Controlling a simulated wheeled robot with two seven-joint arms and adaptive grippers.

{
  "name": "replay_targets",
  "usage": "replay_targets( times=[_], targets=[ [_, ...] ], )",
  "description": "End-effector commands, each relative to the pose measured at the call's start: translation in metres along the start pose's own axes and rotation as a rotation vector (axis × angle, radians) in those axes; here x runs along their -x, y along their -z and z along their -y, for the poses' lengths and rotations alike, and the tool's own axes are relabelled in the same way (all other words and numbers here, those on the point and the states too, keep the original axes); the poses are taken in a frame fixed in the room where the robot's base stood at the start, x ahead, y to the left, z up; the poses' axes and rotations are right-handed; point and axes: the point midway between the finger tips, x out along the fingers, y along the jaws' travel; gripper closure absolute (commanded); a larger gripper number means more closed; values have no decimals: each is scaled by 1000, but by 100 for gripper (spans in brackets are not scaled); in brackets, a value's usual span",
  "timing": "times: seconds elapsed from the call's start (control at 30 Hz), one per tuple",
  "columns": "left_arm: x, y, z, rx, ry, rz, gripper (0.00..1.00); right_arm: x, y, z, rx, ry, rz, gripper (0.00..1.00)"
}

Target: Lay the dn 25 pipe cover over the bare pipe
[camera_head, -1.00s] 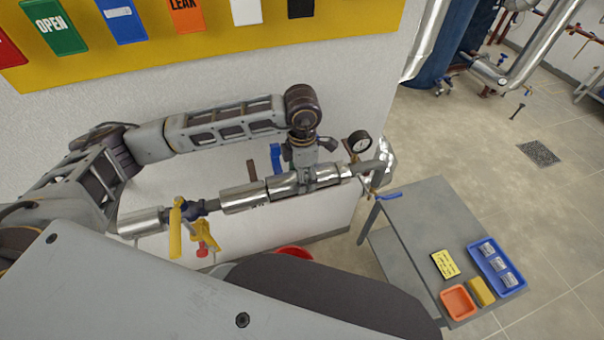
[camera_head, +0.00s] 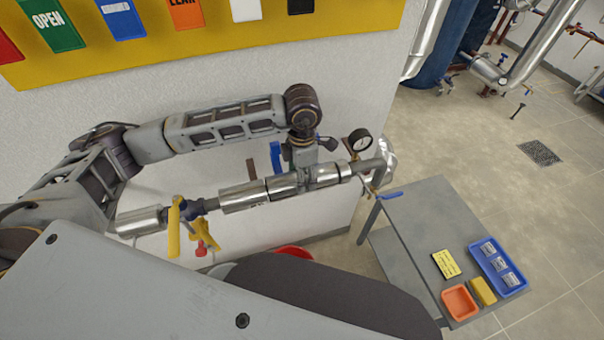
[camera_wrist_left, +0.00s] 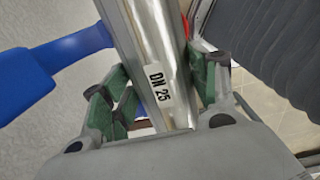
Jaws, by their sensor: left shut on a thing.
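The DN 25 pipe cover (camera_wrist_left: 158,70) is a shiny silver half-shell with a white "DN 25" label in the left wrist view. My left gripper (camera_wrist_left: 165,92) is shut on it, with green-padded fingers on both sides. In the head view my left gripper (camera_head: 304,176) is over the pipe run by the wall, and the cover (camera_head: 283,185) lines up with the pipe (camera_head: 211,205). I cannot tell whether the cover is fully seated; the gripper hides part of it. My right gripper is not in view.
A yellow-handled valve (camera_head: 176,228) is on the pipe to the left, with a blue lever (camera_head: 275,157) behind. A pressure gauge (camera_head: 359,140) stands to the right. A grey table (camera_head: 415,215) holds a blue tray (camera_head: 515,291), an orange tray (camera_head: 473,314) and a yellow note (camera_head: 445,264).

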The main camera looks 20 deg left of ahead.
Motion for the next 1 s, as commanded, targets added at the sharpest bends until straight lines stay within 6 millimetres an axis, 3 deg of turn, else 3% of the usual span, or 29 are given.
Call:
replay_targets(
  times=[0.6, 0.63, 0.8, 1.0],
  targets=[
    [-3, 0, 0, 0, 0, 1, 61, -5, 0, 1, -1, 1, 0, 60],
    [-3, 0, 0, 0, 0, 1, 38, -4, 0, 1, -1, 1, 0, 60],
    [-3, 0, 0, 0, 0, 0, 16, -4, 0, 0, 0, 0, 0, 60],
    [-3, 0, 0, 0, 0, 0, 15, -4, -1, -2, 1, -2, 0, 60]
  ],
)
